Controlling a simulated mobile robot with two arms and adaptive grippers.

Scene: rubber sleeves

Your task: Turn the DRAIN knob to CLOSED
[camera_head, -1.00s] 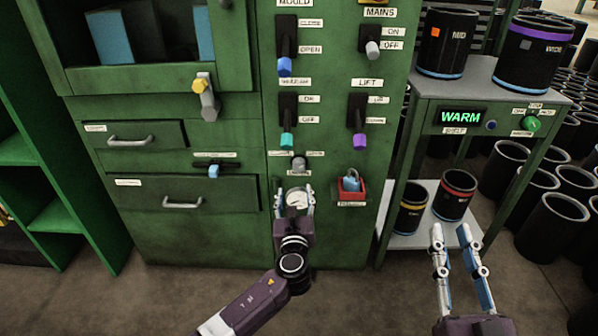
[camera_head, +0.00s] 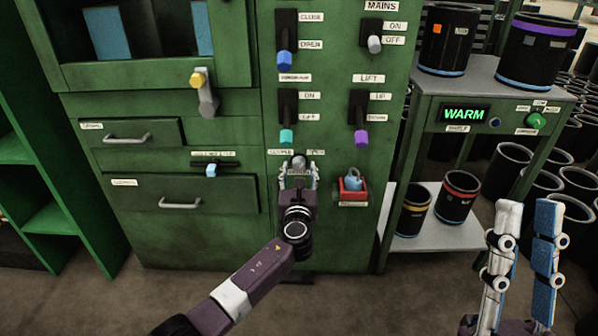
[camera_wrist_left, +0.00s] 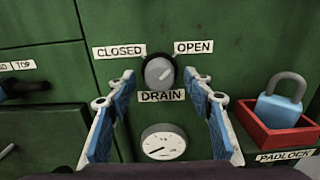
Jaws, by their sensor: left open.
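The DRAIN knob (camera_wrist_left: 159,73) is a round grey knob in a dark ring on the green panel, between the CLOSED label (camera_wrist_left: 119,52) and the OPEN label (camera_wrist_left: 193,47). A light mark on its face appears to slant toward the OPEN side. The knob also shows in the head view (camera_head: 298,162). My left gripper (camera_head: 299,172) is open. In the left wrist view its blue-padded fingers stand to the left and right, just below the knob, with nothing between them visibly gripped. My right gripper (camera_head: 526,207) is open and empty at the lower right, away from the panel.
A round gauge (camera_wrist_left: 163,142) sits below the DRAIN label. A red box with a blue padlock (camera_head: 352,188) is to the right. Levers line the panel above (camera_head: 286,122). Open floor lies in front.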

